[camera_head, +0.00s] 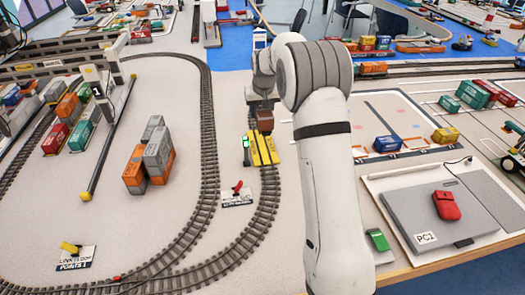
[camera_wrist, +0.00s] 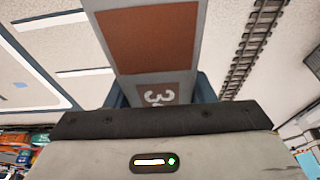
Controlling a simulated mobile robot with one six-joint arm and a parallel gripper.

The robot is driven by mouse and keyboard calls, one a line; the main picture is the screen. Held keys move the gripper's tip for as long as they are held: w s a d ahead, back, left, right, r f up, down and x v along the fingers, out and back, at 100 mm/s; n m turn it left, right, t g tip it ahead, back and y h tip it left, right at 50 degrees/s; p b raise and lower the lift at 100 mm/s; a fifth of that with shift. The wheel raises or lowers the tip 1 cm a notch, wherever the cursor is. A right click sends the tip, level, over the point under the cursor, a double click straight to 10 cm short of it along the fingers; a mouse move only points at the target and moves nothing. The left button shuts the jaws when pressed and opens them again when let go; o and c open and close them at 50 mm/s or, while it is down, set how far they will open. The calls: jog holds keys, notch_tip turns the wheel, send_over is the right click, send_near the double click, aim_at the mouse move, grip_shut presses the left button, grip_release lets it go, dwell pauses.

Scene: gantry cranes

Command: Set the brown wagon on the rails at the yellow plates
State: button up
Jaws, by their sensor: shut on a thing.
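The brown wagon (camera_head: 265,121) is at the far end of the yellow plates (camera_head: 261,150) in the head view. My gripper (camera_head: 263,104) reaches down over it from above and is shut on it. In the wrist view the wagon's grey-framed top with a brown panel (camera_wrist: 152,40) and a white marking lies between the blue fingers of my gripper (camera_wrist: 160,92). The plates flank the rails (camera_head: 265,190), which curve toward the front. I cannot tell whether the wagon's wheels touch the rails. The plates are not visible in the wrist view.
A small signal with a green light (camera_head: 246,144) stands just left of the plates. A red switch lever (camera_head: 237,187) stands nearer the front. Stacked orange and grey containers (camera_head: 149,157) are to the left.

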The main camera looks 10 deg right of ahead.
notch_tip(320, 180, down, 10)
jog(key=shift+f, duration=0.15)
dwell(0.4)
jog(key=shift+f, duration=0.1)
jog(key=o, duration=1.1)
